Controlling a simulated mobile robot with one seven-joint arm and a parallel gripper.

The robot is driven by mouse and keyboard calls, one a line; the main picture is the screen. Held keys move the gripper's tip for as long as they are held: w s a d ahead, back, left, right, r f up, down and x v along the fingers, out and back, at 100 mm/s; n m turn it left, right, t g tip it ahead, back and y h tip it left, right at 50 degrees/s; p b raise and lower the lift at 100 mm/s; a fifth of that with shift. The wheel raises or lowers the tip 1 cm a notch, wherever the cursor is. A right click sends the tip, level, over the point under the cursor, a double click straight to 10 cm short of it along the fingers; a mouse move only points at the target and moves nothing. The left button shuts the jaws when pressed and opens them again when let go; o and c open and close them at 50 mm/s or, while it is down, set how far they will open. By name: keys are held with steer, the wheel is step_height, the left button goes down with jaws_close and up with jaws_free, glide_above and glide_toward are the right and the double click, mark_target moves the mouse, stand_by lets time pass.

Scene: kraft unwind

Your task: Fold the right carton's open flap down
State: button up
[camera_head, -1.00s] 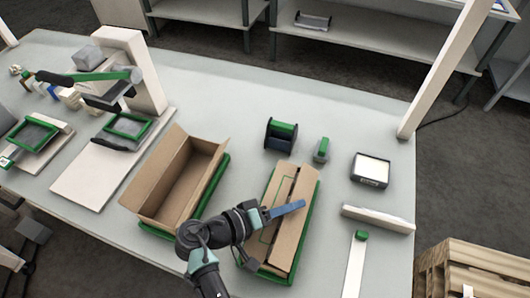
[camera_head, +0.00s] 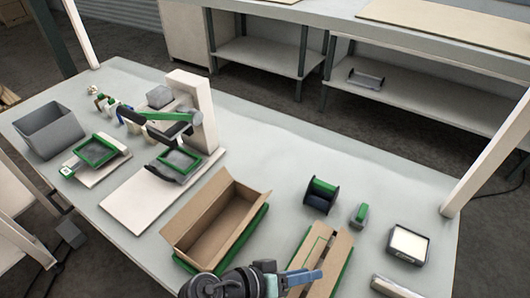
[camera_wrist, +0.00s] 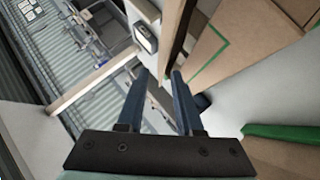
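The right carton (camera_head: 340,256) is brown cardboard with a green line on its left flap (camera_head: 311,248). Its long top flaps lie inward with a narrow dark slit between them; I cannot tell how flat each lies. Its near end is cut off by the frame. My gripper (camera_head: 318,274) has blue fingers, which lie across the carton's near part; contact is unclear. In the wrist view the fingers (camera_wrist: 160,74) are parted with nothing between them. The green-lined flap (camera_wrist: 225,50) shows to their upper right there, beside the slit.
An open, empty-looking carton (camera_head: 190,234) stands to the left in a green tray (camera_head: 251,233). A black-and-green spool (camera_head: 320,196), a small green-topped item (camera_head: 359,215) and a white-topped device (camera_head: 408,244) stand behind and to the right. The table's far middle is clear.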

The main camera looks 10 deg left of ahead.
steer(key=v, duration=0.7)
steer(key=shift+b, duration=0.3)
steer(key=w+a+r+t+y+p, duration=0.2)
steer(key=w+r+y, duration=0.1)
steer(key=w+r, duration=0.4)
steer(key=w+a+r+t+y+p, duration=0.1)
steer(key=w+a+r+y+p, duration=0.1)
steer(key=w+r, duration=0.6)
step_height(320, 180, up, 3)
steer(key=a+y, duration=0.1)
steer(key=y, duration=0.1)
steer(key=shift+w+t+y, duration=0.3)
steer(key=shift+t, duration=0.1)
steer(key=shift+a+f, duration=0.15)
